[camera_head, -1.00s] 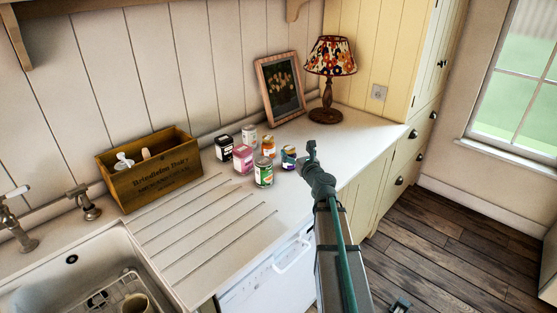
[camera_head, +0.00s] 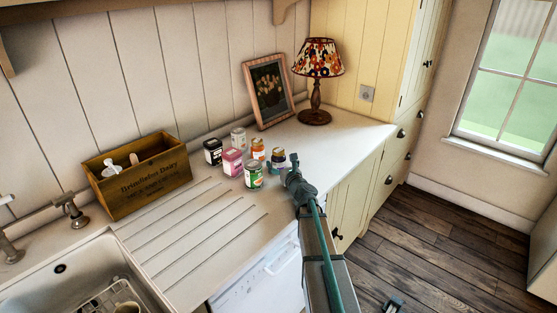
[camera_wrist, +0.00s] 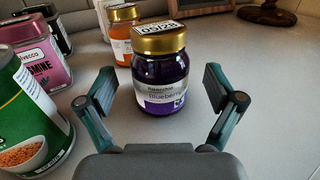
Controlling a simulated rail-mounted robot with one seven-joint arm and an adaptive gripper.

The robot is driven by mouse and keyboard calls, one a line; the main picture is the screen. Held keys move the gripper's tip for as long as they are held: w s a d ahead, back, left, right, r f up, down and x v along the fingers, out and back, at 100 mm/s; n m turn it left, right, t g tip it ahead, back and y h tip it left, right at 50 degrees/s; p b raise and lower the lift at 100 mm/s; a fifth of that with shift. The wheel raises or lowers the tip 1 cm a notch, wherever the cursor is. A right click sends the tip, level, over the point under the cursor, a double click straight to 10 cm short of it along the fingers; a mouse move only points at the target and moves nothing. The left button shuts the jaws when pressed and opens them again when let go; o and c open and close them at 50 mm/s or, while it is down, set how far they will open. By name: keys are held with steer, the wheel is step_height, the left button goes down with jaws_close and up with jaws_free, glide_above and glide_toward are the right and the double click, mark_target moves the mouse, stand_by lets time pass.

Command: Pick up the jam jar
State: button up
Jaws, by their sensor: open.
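The jam jar (camera_wrist: 160,75) is a dark purple glass jar with a gold lid and a "Blueberry" label, upright on the counter. In the wrist view it stands just ahead of my gripper (camera_wrist: 166,103), centred between the two open fingers, with no visible contact. In the head view the jar (camera_head: 278,156) is at the right end of a small group of jars and tins, and my gripper (camera_head: 291,163) is right beside it, partly covering it.
A green can (camera_wrist: 30,125) and pink tin (camera_wrist: 42,55) stand close on the left. An orange jar (camera_wrist: 122,35) is behind. A wooden box (camera_head: 137,178), picture frame (camera_head: 269,92) and lamp (camera_head: 317,75) stand on the counter. Counter right of the jar is clear.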

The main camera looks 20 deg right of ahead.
steer(key=shift+w, duration=1.2)
steer(key=shift+s, duration=0.1)
steer(key=c, duration=1.6)
